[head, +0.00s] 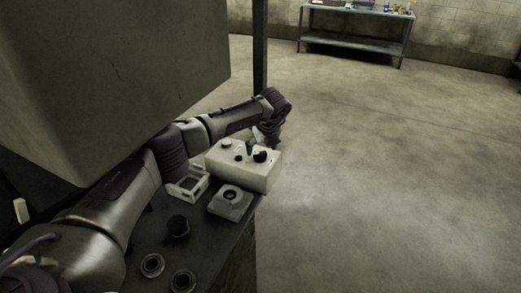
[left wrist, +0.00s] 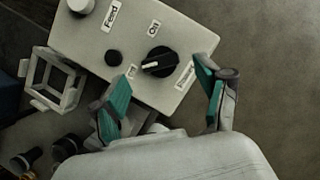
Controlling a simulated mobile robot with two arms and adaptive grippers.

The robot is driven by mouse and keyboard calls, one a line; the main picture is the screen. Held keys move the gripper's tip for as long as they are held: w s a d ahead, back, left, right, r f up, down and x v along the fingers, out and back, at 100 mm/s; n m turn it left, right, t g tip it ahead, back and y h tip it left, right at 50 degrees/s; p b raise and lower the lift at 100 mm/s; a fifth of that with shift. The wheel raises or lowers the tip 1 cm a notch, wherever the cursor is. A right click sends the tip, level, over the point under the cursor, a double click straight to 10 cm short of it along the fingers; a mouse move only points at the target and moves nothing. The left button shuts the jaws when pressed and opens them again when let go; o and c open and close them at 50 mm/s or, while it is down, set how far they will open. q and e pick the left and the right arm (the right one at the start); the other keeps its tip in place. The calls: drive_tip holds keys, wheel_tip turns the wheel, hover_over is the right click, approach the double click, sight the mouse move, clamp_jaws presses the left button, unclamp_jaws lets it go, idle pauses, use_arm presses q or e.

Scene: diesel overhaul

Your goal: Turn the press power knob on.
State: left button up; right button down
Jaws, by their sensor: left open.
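The black power knob (left wrist: 158,62) sits on the pale control box (left wrist: 200,36) in the left wrist view. Its white pointer line points left, and an "On" label is above it. Another label on its right is partly covered by a finger. In the head view the knob (head: 260,156) is at the box's (head: 258,179) right end. My left gripper (left wrist: 162,74) is open, with its teal-padded fingers on either side of the knob's near side; I cannot tell whether they touch it. In the head view this gripper (head: 261,142) is behind the knob. My right gripper is not in view.
A small black button (left wrist: 113,58) and a white knob (left wrist: 82,5) near "Feed" share the panel. A white open frame (head: 187,187), a block with a dark ring (head: 231,203) and dark round parts (head: 178,226) lie nearby. A large grey housing (head: 120,80) hangs over the left arm.

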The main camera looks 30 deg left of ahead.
sight(260, 153)
use_arm(q)
drive_tip(key=shift+x, duration=1.7)
drive_tip(key=c, duration=1.2)
drive_tip(key=shift+o, duration=0.2)
